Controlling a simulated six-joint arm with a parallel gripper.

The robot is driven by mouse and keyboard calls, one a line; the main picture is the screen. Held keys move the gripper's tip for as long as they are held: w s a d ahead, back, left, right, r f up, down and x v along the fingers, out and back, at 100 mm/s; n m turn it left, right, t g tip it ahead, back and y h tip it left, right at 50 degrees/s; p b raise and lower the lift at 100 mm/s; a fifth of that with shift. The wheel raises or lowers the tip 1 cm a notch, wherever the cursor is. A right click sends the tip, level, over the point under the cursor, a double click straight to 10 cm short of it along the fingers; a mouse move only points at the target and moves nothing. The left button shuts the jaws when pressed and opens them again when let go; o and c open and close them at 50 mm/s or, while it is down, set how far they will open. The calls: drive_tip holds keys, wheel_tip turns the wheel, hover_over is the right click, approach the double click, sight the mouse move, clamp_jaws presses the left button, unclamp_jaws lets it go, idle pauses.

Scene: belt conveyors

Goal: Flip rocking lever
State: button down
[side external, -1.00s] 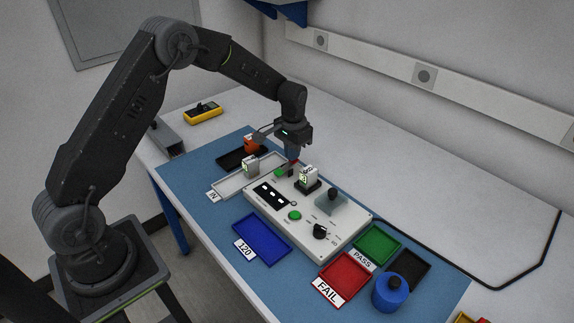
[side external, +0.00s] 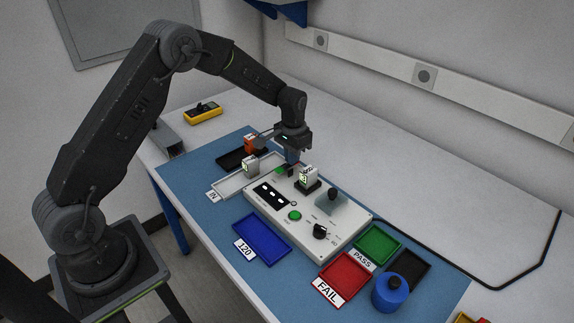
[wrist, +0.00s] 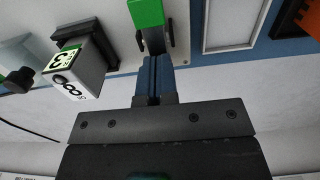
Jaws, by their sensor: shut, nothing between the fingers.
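The rocking lever (side external: 281,171) is at the back left of the grey test panel (side external: 268,214), with a green face showing. In the wrist view the green part (wrist: 146,12) sits at the top on a dark mount with black side pieces. My gripper (side external: 292,162) points down over the back end of the lever. In the wrist view its blue fingers (wrist: 154,62) are shut and empty, with the tips close to the mount. I cannot tell whether they touch it. The lever's back part is partly hidden by the fingers.
A white block with a display (side external: 306,178) stands in a black holder just right of the fingers. A clear cover with a black knob (side external: 332,196) is further right. A similar block (side external: 250,166) stands in the IN tray (side external: 226,184). An orange block (side external: 250,143) is behind.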

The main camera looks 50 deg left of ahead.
drive_tip(key=shift+r, duration=3.55)
drive_tip(key=shift+r, duration=0.15)
drive_tip(key=s+d+r+t, duration=0.1)
drive_tip(key=s+d+r, duration=0.2)
drive_tip(key=s+r, duration=0.45)
drive_tip(key=s+d+r+t, duration=0.2)
drive_tip(key=s+r, duration=0.5)
drive_tip(key=r, duration=0.1)
drive_tip(key=s+d+r+t, duration=0.1)
drive_tip(key=s+d+t, duration=0.1)
drive_tip(key=s, duration=1.4)
drive_tip(key=shift+s+d+t, duration=0.2)
drive_tip(key=shift+d+t, duration=0.1)
drive_tip(key=shift+d, duration=0.15)
